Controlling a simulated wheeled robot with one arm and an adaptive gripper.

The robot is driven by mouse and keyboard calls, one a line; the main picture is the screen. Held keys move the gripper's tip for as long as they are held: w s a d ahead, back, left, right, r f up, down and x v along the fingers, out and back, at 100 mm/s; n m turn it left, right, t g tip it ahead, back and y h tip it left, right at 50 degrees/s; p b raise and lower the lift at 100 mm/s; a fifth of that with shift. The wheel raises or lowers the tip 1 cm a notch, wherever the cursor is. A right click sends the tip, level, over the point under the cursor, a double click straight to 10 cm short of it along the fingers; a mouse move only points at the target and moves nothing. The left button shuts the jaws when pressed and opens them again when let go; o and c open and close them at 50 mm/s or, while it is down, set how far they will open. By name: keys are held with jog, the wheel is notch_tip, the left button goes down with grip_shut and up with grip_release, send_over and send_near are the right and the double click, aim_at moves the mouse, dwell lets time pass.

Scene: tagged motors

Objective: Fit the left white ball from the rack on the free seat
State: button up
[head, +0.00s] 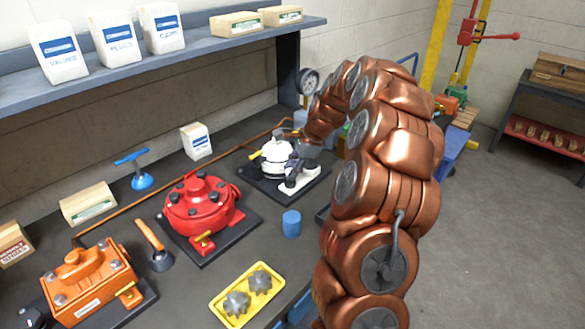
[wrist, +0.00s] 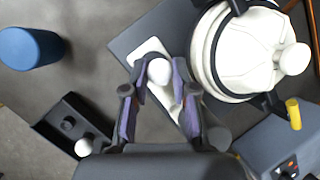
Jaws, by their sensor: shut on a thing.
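My gripper (wrist: 160,80) is shut on a white ball (wrist: 159,71), held between its purple-lined fingers in the wrist view. The ball is over a long white plate (wrist: 148,50) beside the white motor (wrist: 245,50); I cannot tell whether it touches the plate, and any seat under it is hidden. The black rack (wrist: 62,108) lies at lower left with another white ball (wrist: 83,147) at its near end. In the head view the white motor (head: 272,160) stands on a dark base, with the white plate (head: 300,178) at its right; my arm hides most of the rack.
A blue cylinder (wrist: 30,48) stands left of the gripper. In the head view, a red motor (head: 198,205), an orange motor (head: 88,285) and a yellow tray (head: 247,293) of gears stand nearer. A shelf (head: 200,45) with boxes runs behind the bench.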

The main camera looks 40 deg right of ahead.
jog(key=shift+f, duration=0.5)
jog(key=o, duration=1)
jog(key=shift+c, duration=0.2)
jog(key=shift+r+p, duration=1.15)
jog(key=shift+r, duration=1.9)
jog(key=v, duration=1.2)
